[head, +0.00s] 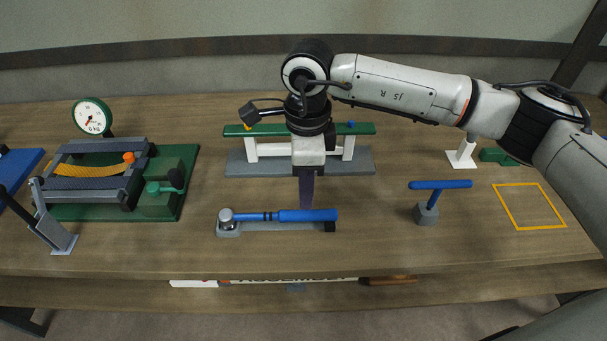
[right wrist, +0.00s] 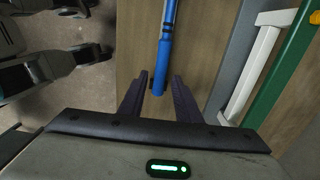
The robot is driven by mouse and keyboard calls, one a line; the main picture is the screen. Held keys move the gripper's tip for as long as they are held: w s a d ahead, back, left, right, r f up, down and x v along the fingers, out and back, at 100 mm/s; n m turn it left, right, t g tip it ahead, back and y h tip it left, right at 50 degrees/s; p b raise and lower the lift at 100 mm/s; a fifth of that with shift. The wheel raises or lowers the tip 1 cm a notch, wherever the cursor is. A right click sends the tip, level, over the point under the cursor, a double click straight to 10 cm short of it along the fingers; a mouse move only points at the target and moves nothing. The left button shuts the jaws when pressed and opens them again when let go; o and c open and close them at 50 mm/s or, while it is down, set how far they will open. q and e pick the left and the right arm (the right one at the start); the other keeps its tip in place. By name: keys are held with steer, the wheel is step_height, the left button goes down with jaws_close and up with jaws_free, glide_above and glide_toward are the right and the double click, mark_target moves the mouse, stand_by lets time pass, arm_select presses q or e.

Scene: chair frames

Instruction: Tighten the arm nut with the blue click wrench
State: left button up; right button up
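The blue click wrench (head: 285,215) lies level on a grey holder (head: 262,227), its round silver head to the left and its blue handle to the right. My right gripper (head: 306,200) points down at the handle. In the right wrist view its two dark fingers (right wrist: 160,86) stand apart, with the end of the wrench handle (right wrist: 163,66) between them; no contact shows. Behind it a green rail (head: 268,130) on white legs stands on a grey plate, with a small blue piece and a yellow piece on it. I cannot make out the arm nut. My left gripper is not in view.
A green fixture (head: 182,165) with a dial gauge (head: 92,117) stands at the left. A blue T-shaped tool (head: 440,185) stands in a grey block at the right. A yellow outlined square (head: 541,228) is empty. Bare wood lies along the table's front edge.

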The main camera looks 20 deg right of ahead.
mark_target(307, 212)
steer(key=shift+w+d, duration=0.1)
steer(key=shift+d, duration=0.15)
steer(key=shift+f+b, duration=0.4)
steer(key=shift+f, duration=0.2)
step_height(307, 212, down, 7)
steer(key=b, duration=0.3)
steer(key=shift+a, duration=0.1)
steer(key=shift+r, duration=0.25)
steer(key=shift+c, duration=1.4)
jaws_close()
steer(key=shift+r+p, duration=1.4)
steer(key=shift+r, duration=1.15)
